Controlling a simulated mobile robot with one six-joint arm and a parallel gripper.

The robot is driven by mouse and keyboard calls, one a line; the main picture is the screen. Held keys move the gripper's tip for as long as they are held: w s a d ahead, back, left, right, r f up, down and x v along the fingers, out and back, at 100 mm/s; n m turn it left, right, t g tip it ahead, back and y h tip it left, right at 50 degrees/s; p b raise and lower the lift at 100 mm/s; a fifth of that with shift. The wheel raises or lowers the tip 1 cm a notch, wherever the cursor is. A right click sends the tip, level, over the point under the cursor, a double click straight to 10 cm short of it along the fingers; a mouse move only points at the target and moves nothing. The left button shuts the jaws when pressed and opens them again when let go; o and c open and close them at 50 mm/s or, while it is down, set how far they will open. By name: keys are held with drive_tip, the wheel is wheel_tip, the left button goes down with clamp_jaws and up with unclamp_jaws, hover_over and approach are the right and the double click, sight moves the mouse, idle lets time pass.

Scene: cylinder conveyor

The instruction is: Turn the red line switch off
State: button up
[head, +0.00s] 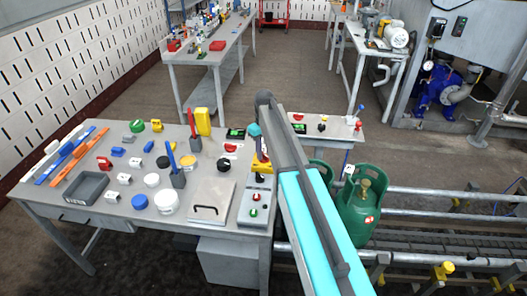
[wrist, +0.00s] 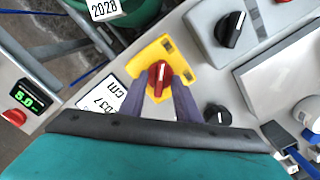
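The red switch (wrist: 158,77) is a round red knob with a pale pointer line on a yellow plate (wrist: 180,52), in the upper middle of the wrist view. The pointer runs nearly up and down in that picture. My gripper (wrist: 160,88) is over the switch, with one dark finger on each side of the knob. The fingers are apart; whether they touch the knob is not clear. In the head view the yellow plate (head: 262,168) shows at the table's right edge, beneath my gripper (head: 262,157), which hides the knob.
A black knob (wrist: 217,115) sits close right of the switch, and a grey box with another black knob (wrist: 235,30) lies upper right. A green gas cylinder (head: 362,210) stands right of the table by the conveyor rails. Many small parts cover the table (head: 115,215).

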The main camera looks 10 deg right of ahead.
drive_tip(key=shift+f, duration=0.2)
clamp_jaws()
drive_tip(key=shift+m, duration=0.4)
drive_tip(key=m+b, duration=0.2)
drive_tip(key=m, duration=0.4)
drive_tip(key=m+b, duration=0.1)
drive_tip(key=m, duration=1)
drive_tip(key=shift+b, duration=0.35)
